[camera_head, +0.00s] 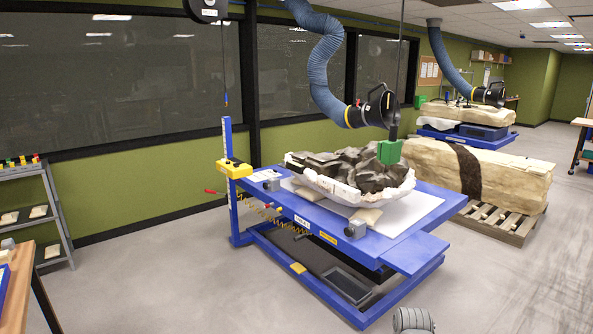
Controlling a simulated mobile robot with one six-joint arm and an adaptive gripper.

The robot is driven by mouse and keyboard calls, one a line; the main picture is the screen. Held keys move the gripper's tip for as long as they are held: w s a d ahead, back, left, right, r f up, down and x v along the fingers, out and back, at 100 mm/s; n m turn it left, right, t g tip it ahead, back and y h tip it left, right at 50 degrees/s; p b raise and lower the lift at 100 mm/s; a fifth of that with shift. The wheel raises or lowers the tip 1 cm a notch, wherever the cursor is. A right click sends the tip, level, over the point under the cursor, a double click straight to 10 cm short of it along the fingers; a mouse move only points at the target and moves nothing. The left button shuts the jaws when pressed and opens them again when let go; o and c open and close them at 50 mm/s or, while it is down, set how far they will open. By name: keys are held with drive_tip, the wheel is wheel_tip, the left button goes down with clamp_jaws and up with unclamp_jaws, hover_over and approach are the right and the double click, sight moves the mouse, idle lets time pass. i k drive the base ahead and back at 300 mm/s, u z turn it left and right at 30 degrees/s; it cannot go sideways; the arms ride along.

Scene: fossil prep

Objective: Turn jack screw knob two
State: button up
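A blue lift table (320,238) stands in mid-room and bears a dark fossil block in a white plaster jacket (385,197). Small grey blocks sit along its near side: one at the left (271,185) and one with a dark round part, perhaps a knob, near the front (355,230). A small red knob-like part (267,206) shows on the left near edge. I cannot tell which of these is jack screw knob two; any number is too small to read. My gripper is not identifiable in this view.
A blue hose with a black hood (375,108) and a green block on a cable (389,152) hang over the fossil. A pallet (500,222) stands at right.

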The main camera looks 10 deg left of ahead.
sight(347, 231)
drive_tip(key=z, duration=0.15)
drive_tip(key=i, duration=2.3)
drive_tip(key=z, duration=0.05)
